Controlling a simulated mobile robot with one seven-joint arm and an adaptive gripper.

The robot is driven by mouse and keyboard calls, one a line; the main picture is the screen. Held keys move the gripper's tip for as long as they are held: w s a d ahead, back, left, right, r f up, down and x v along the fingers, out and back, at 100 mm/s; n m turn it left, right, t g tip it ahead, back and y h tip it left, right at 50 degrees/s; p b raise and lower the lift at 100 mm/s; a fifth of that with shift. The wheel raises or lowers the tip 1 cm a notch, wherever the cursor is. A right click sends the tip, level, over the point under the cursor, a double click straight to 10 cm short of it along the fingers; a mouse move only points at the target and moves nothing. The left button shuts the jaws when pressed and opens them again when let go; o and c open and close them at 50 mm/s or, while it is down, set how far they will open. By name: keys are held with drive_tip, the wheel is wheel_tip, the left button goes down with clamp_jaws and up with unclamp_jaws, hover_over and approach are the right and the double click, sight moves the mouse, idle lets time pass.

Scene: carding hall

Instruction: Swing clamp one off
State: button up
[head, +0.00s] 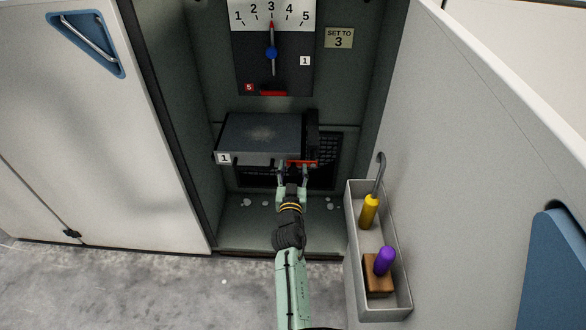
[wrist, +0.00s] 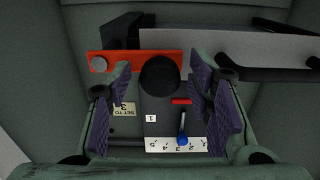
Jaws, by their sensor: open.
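Clamp one appears to be the red bar (head: 298,162) across the front right of a grey box labelled 1 (head: 262,135) in the cabinet. In the wrist view the red bar (wrist: 130,62) lies level, with a silver round head (wrist: 99,64) at its left end and a dark round knob (wrist: 160,75) near its right end. My gripper (head: 293,172) is open in front of the bar. In the wrist view its purple-padded fingers stand on either side of the knob, with gaps visible. Contact between the fingers and the bar cannot be told.
A dial panel (head: 283,53) above has its pointer at 3, beside a "SET TO 3" label (head: 339,38). On the right door a tray (head: 352,222) holds a yellow-handled hook (head: 369,211) and a purple-handled brown block (head: 379,279). Fluff lies on the cabinet floor (head: 235,230).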

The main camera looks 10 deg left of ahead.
drive_tip(key=shift+w, duration=0.15)
drive_tip(key=shift+c, duration=0.3)
clamp_jaws()
idle(0.3)
